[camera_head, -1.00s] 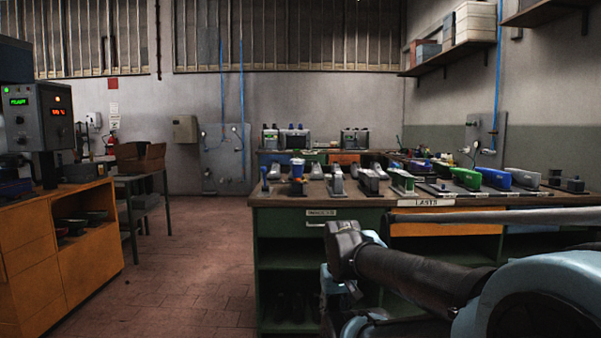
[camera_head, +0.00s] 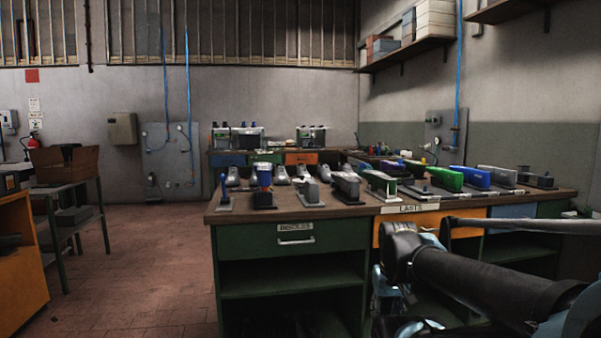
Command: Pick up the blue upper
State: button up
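Several blue pieces stand on the workbench (camera_head: 330,207), and I cannot tell for sure which is the blue upper. One is a small blue piece (camera_head: 264,177) on a dark stand near the bench's left end. Another is a long blue piece (camera_head: 478,178) on the right, between a green piece and a grey one. A smaller dark blue piece (camera_head: 394,166) lies further back. My arm is folded at the lower right, in front of the bench and short of these pieces. No gripper fingers can be made out.
Green, white and grey pieces crowd the bench top, with grey shoe-shaped forms (camera_head: 281,174) behind. The bench front has a green drawer (camera_head: 296,238) and open shelves. A dark side table (camera_head: 75,190) stands at left. The brick floor (camera_head: 140,265) between is clear.

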aim_at(264, 170)
jog(key=u, duration=0.05)
jog(key=i, duration=1.05)
jog(key=u, duration=0.45)
